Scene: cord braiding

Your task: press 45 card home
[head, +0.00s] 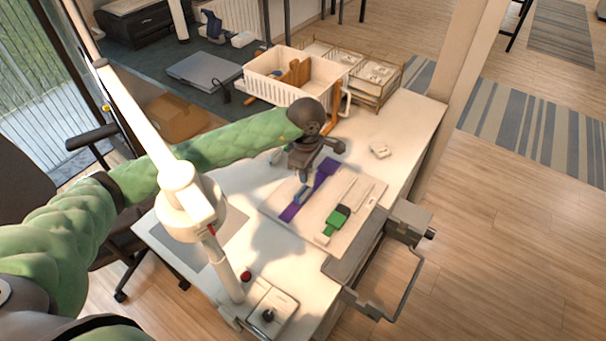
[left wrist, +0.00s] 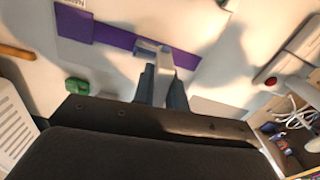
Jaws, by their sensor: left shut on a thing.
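A white board (head: 268,206) lies on the table with a purple strip (head: 290,212) across it; the strip also shows in the left wrist view (left wrist: 112,37). My left gripper (head: 308,178) points down over the strip. In the left wrist view my left gripper (left wrist: 163,82) is shut on a small grey-blue piece (left wrist: 150,47) at the strip. Whether the piece touches the strip or is pressed fully down, I cannot tell. No number can be read on it, so I cannot tell whether it is the 45 card. My right gripper is out of view.
A green block (head: 338,217) sits on the board. A white basket (head: 262,86) and a wire rack (head: 385,88) stand at the back. A white lamp post (head: 228,270) and a red button (head: 246,276) are at the near left.

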